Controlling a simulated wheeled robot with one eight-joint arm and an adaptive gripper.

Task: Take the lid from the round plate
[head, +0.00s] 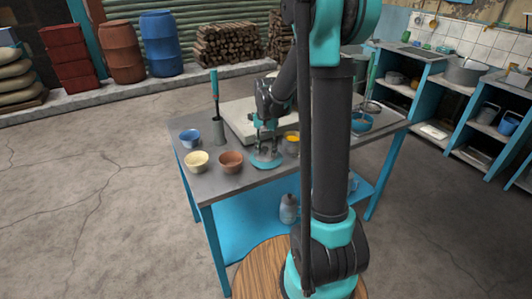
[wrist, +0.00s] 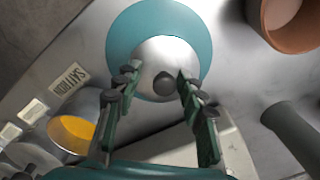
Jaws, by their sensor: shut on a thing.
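The lid (wrist: 158,60) is a silvery dome with a dark round knob. In the wrist view it sits over the middle of the teal round plate (wrist: 122,38), whose rim shows around it. In the head view the plate (head: 262,164) lies near the front edge of the table, with the lid mostly hidden by my gripper (head: 266,146). In the wrist view my gripper (wrist: 155,80) points down over the lid, one finger on each side of the knob. It is shut on the lid; the exact contact is hard to make out.
A brown bowl (head: 231,163), a yellow bowl (head: 196,164) and a blue bowl (head: 190,140) stand left of the plate. A cup with orange contents (head: 292,143) is close on its right. A grey holder (head: 219,133) and a pale board (head: 240,112) are behind.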

